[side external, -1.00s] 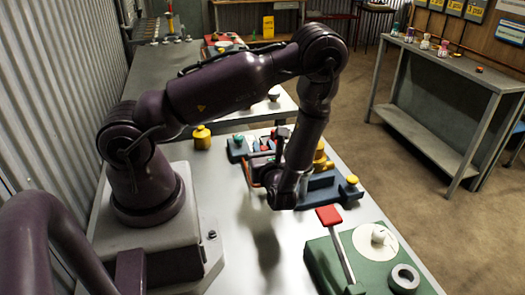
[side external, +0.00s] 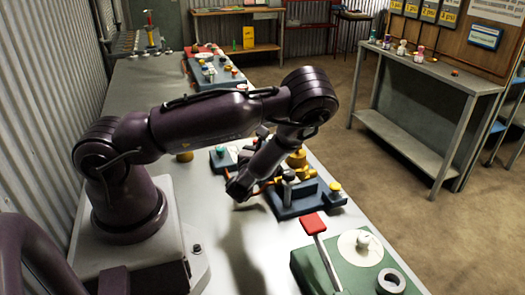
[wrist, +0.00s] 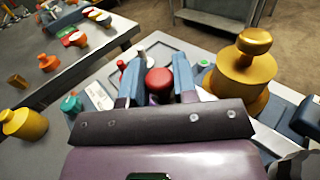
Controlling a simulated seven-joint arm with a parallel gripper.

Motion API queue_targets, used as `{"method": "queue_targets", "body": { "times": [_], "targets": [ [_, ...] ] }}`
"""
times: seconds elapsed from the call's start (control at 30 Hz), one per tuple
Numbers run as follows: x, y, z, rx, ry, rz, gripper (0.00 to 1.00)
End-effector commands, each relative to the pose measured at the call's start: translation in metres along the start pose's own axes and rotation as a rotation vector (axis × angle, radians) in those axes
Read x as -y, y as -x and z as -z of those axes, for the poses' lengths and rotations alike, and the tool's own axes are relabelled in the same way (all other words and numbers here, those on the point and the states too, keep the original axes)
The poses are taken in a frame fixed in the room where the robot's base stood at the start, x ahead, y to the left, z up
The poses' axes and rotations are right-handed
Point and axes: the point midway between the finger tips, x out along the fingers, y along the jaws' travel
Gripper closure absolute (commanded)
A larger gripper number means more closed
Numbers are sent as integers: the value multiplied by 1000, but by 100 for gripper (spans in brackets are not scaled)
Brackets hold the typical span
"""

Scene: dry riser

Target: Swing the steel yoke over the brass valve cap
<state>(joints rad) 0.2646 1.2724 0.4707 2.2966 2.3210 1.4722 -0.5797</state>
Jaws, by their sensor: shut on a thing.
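The brass valve cap (wrist: 243,68) is a gold stepped cylinder with a round knob, upright at the right in the wrist view. In the side view the cap (side external: 297,161) stands on a dark blue base, partly behind my forearm. My gripper (wrist: 157,78) has its two blue-grey fingers on either side of a round red knob (wrist: 159,84) and is shut on it. In the side view my gripper (side external: 238,190) is low, to the left of the cap and apart from it. A thin orange-red bar (side external: 264,187) shows beside it. I cannot clearly make out the steel yoke; my gripper hides that area.
A green block (side external: 310,262) with a red-ended lever (side external: 313,224) stands at the front. A yellow jar (wrist: 23,125) is at the left in the wrist view. A yellow-topped knob (side external: 335,188) sits on the blue base's right end.

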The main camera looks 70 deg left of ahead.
Motion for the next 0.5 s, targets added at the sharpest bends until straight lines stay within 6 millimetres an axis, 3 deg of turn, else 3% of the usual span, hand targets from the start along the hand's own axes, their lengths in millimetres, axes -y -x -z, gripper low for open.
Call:
{"method": "queue_targets", "body": {
  "times": [0.5],
  "targets": [
    [6,-5,0,1,3,60,100]
  ]
}}
